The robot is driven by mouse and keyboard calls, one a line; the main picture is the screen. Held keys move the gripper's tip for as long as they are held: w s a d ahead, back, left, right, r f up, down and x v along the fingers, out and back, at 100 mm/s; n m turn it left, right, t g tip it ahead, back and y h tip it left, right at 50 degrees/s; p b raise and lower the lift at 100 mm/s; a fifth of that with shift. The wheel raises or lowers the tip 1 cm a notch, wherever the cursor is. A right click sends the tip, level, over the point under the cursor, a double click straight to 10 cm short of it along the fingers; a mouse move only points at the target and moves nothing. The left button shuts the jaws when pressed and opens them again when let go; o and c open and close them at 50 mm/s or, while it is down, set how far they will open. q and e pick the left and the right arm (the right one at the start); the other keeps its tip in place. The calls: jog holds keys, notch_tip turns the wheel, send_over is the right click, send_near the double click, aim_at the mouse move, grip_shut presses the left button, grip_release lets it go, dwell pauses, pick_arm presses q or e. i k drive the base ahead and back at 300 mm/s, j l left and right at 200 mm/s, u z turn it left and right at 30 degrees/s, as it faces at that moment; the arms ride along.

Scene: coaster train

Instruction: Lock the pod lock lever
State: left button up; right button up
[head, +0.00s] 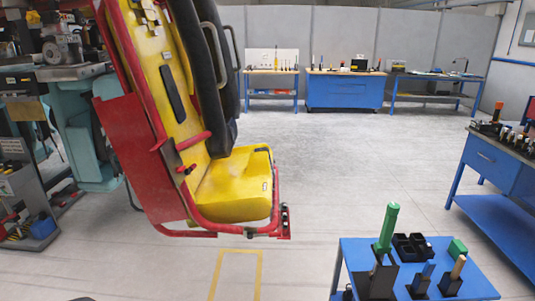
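The pod (180,110) is a yellow seat in a red tubular frame, with black padded restraints (217,75) on its right side. It stands left of centre. A small dark lever-like part with red tips (185,170) sits on the near side of the frame. A black and red fitting (286,221) is at the lower front corner of the frame. I cannot tell which of these is the lock lever, or whether it is locked. Neither of my grippers shows clearly in the head view.
A blue table (470,284) at the lower right holds green, blue and wooden handles (387,228) in dark stands, and black bins (411,246). A blue workbench (500,158) stands at right, machines (75,90) at left. The floor (340,180) between is clear.

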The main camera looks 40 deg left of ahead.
aim_at(188, 172)
jog(key=u, duration=1.75)
